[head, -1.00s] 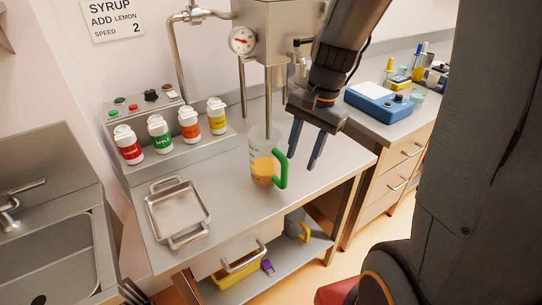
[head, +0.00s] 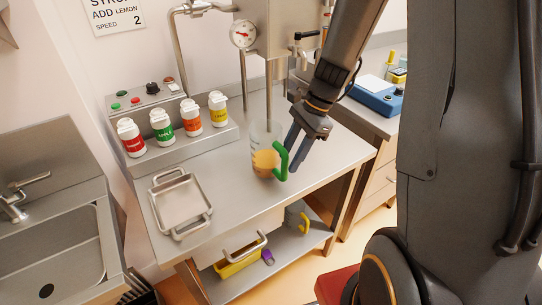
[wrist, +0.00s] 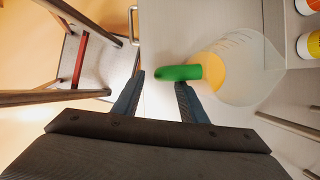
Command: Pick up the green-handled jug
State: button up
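The green-handled jug (head: 263,160) stands upright on the steel counter, clear-walled with orange liquid in it. Its green handle (head: 281,160) points right, toward my gripper (head: 297,153). In the wrist view the handle (wrist: 178,73) reaches from the jug (wrist: 240,68) to the space just ahead of my gripper (wrist: 158,80). The two fingers are apart, one to either side of the handle's outer end. I cannot tell whether a finger touches it. Nothing is held.
A steel tray (head: 157,206) lies on the counter left of the jug. Several labelled bottles (head: 163,127) stand on a ledge behind. The hopper's pipe and gauge (head: 243,34) rise behind the jug. A sink (head: 62,262) is at left.

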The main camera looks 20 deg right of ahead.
aim_at(281, 175)
jog(key=p+x, duration=0.1)
jog(key=x, duration=0.4)
jog(key=shift+r, duration=0.1)
grip_shut()
